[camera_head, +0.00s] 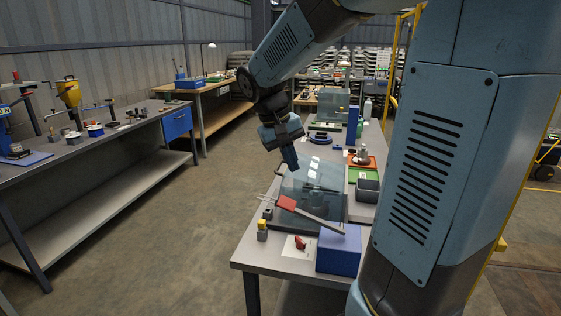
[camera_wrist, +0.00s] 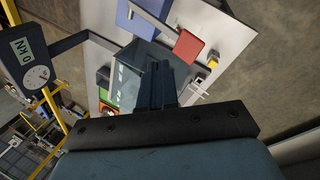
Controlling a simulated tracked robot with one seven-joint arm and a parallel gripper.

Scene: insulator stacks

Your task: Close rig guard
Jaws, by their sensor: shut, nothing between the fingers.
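The rig guard looks like a clear, bluish panel (camera_head: 325,178) on the near part of the bench. It stands up at a slant; I cannot tell its exact angle. A grey bar (camera_head: 322,220) with a red plate (camera_head: 286,202) runs across its near side. In the wrist view the clear panel (camera_wrist: 128,88) lies behind my fingers, and the red plate (camera_wrist: 187,46) is above and right of them. My gripper (camera_head: 291,164) is shut and empty, pointing down near the panel's upper left edge. In the wrist view its fingers (camera_wrist: 157,82) are together; contact with the panel cannot be told.
A blue box (camera_head: 338,250) stands at the bench's near end, beside a yellow-topped block (camera_head: 262,230) and a red item (camera_head: 300,242) on paper. A grey bin (camera_head: 367,190) is to the right. Left floor is clear.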

